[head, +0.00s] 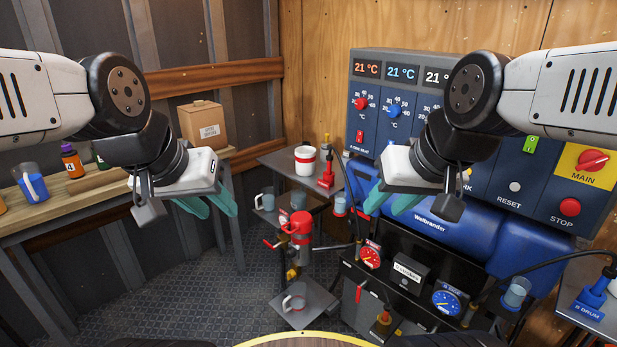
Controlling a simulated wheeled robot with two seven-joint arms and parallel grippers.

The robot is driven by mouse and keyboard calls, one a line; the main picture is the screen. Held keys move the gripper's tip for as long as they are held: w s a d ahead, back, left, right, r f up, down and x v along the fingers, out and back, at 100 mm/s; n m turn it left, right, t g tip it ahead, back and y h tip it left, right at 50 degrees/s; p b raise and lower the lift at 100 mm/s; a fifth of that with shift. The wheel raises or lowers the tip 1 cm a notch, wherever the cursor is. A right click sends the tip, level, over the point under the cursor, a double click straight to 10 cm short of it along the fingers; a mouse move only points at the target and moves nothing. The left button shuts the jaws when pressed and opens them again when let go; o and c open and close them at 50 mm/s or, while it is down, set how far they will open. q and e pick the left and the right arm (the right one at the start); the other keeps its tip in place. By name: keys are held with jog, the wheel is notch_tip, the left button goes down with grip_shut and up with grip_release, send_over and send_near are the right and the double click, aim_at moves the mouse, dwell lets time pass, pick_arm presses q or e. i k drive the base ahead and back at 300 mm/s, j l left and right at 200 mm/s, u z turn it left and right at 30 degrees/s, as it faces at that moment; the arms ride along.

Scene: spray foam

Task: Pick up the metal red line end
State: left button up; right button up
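I cannot tell for certain which part is the metal red line end. A red fitting with a labelled base (326,171) stands on the upper grey shelf in the middle. A red-topped canister with a handle (298,228) stands lower, and a black hose (357,205) runs down at the machine's left side. A small brass-coloured piece with red (383,318) shows low at the machine's front. My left gripper (210,207) is open and empty, left of the shelves. My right gripper (391,204) is open and empty, in front of the blue machine.
The blue Wellbrander machine (440,228) with dials fills the right. A wooden bench (100,197) with bottles and a cardboard box (201,123) is at left. A white cup with a red band (305,161) stands on the shelf. Open floor (180,280) lies between.

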aim_at(329, 159)
jog(key=i+l, duration=0.2)
jog(key=i, duration=0.2)
jog(key=i+l, duration=0.25)
jog(key=i, duration=0.15)
jog(key=i+j, duration=0.5)
jog(key=i+j+z, duration=0.05)
jog(key=j, duration=0.05)
